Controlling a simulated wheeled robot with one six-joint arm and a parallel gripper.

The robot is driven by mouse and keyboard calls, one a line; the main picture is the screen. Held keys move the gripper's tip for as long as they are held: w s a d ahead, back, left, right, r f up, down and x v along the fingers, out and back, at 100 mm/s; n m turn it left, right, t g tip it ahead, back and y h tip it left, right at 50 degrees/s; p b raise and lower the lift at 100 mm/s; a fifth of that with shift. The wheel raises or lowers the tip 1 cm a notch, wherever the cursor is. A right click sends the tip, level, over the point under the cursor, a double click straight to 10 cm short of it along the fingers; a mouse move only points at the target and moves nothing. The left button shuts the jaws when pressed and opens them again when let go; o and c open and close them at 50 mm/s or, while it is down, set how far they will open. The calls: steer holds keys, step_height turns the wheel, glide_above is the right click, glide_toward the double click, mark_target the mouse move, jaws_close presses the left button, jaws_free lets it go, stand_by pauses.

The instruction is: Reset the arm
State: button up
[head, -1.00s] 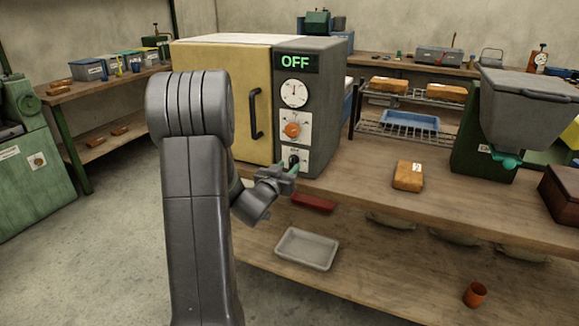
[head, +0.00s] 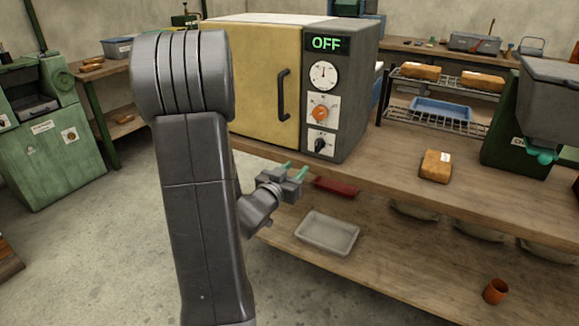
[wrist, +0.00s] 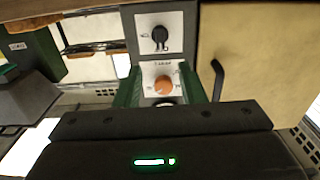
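My gripper (head: 292,168) has two green fingertips spread apart with nothing between them. It is below and in front of the oven's control panel, clear of the knobs. In the wrist view my gripper (wrist: 161,88) shows the fingers on either side, the panel beyond them. The yellow-doored oven (head: 250,90) has a grey panel with a green OFF display (head: 326,43), a white dial, an orange knob (head: 320,113) and a black knob (head: 320,144). The wrist view shows the black knob (wrist: 160,36) and orange knob (wrist: 163,87). My arm hides part of the oven's left side.
The wooden bench (head: 400,185) carries a wrapped orange-brown block (head: 435,166), a wire rack with a blue tray (head: 441,109), and a grey-hoppered machine (head: 545,105). Floor at left is open.

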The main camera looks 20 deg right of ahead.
mark_target(316, 147)
steer(key=x, duration=1.4)
steer(key=shift+a, duration=0.1)
